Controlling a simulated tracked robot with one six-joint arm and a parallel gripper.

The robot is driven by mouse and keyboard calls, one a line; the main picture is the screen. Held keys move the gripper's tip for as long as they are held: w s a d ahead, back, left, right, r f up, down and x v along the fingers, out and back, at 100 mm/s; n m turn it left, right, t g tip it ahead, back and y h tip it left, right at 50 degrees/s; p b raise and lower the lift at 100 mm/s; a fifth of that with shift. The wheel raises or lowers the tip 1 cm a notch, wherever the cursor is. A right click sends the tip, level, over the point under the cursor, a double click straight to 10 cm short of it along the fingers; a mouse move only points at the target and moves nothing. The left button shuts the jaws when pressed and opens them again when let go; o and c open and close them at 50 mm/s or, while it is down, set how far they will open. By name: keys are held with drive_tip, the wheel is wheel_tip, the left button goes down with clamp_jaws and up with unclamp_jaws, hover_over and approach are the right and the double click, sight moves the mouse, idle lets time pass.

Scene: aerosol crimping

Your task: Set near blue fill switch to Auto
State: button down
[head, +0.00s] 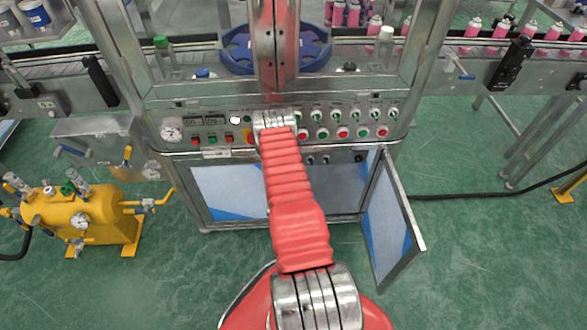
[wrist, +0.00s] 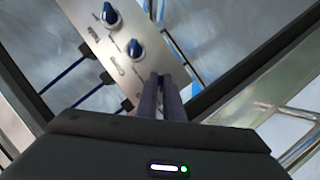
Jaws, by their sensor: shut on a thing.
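A metal panel (wrist: 108,50) in the wrist view carries two blue rotary switches in a row, one farther (wrist: 108,14) and one closer (wrist: 135,48) to my gripper. My gripper (wrist: 162,80) has its dark fingers close together at the panel's edge, in line with that row. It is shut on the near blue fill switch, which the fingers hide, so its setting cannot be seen. In the head view, small blue switches (head: 318,160) show inside the open cabinet, right of my red arm, which hides my gripper there.
An open cabinet door (head: 388,215) stands out at the right. A control panel with coloured buttons and green and red switches (head: 342,132) runs above the opening. Pink cans (head: 485,38) stand on the conveyor. A yellow tank unit (head: 75,215) stands at the left.

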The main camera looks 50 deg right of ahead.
drive_tip(key=c, duration=1.9)
unclamp_jaws()
drive_tip(key=shift+w, duration=0.1)
drive_tip(key=shift+a, duration=0.1)
drive_tip(key=v, duration=0.8)
